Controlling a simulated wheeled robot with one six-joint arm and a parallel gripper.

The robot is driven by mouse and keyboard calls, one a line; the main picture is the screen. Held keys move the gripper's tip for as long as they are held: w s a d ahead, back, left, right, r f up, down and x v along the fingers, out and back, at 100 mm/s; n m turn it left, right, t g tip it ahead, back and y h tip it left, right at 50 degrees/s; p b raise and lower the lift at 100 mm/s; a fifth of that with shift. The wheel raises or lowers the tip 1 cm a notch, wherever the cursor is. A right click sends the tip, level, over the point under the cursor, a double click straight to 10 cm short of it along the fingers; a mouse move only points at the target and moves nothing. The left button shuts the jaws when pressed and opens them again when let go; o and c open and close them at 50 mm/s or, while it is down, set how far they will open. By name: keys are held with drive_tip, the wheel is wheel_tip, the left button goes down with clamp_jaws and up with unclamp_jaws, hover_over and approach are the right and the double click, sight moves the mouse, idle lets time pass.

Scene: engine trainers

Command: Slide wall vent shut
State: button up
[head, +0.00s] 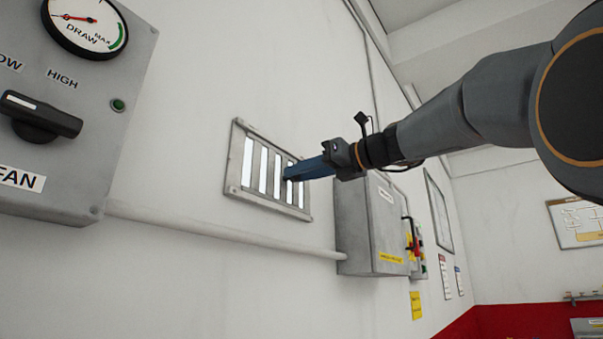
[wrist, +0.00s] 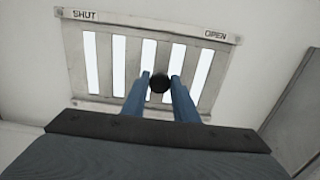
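The wall vent (head: 239,187) is a grey metal frame with several upright slots on the white wall. Its slots show bright white between grey bars. In the wrist view the vent (wrist: 150,18) has the label SHUT (wrist: 84,15) at its upper left and OPEN (wrist: 215,35) at its upper right. A round black knob (wrist: 160,83) stands near the middle of the vent. My gripper (wrist: 161,76) has its two blue fingers on either side of the knob, seemingly touching it. In the head view my gripper (head: 289,174) reaches the vent from the right and its fingertips hide the knob's surroundings.
A grey fan control box (head: 75,105) with a dial and a lever is on the wall at the left. A pipe (head: 220,232) runs below the vent to another grey box (head: 365,230), close under my gripper. The wall around the vent's left side is clear.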

clamp_jaws()
drive_tip(key=shift+s+a, duration=0.9)
drive_tip(key=shift+s, duration=0.25)
drive_tip(key=shift+w, duration=0.1)
drive_tip(key=o, duration=0.6)
unclamp_jaws()
drive_tip(key=o, duration=0.4)
drive_tip(key=shift+a, duration=0.1)
drive_tip(key=b+v, duration=0.3)
drive_tip(key=v, duration=0.5)
